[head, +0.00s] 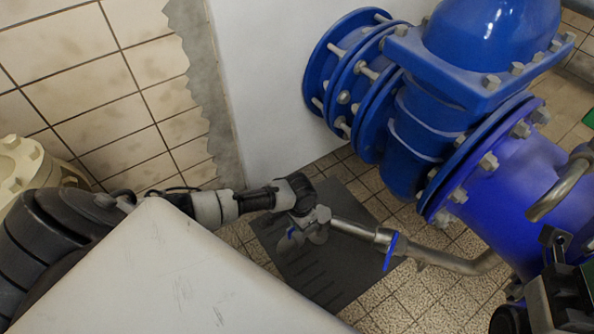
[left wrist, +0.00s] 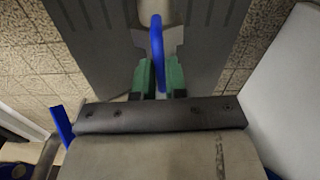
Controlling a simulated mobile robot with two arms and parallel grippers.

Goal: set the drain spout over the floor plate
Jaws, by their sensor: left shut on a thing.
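The drain spout (head: 352,229) is a bare metal pipe that runs left from the blue pipework, with a blue lever (head: 390,252) at its joint. Its left end lies over the dark slotted floor plate (head: 290,262) in the picture; its exact outlet is hidden by my gripper. My left gripper (head: 298,233) is at that left end. In the left wrist view its green fingertips (left wrist: 160,80) are shut on a blue handle (left wrist: 157,45), with the floor plate (left wrist: 90,42) below.
Large blue flanged pipework (head: 415,120) stands at the upper right. A white wall (head: 265,90) rises behind the plate, beside a tiled wall (head: 80,70). Tiled floor (head: 400,310) is open in front of the plate. A curved metal bar (head: 562,188) is at the right edge.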

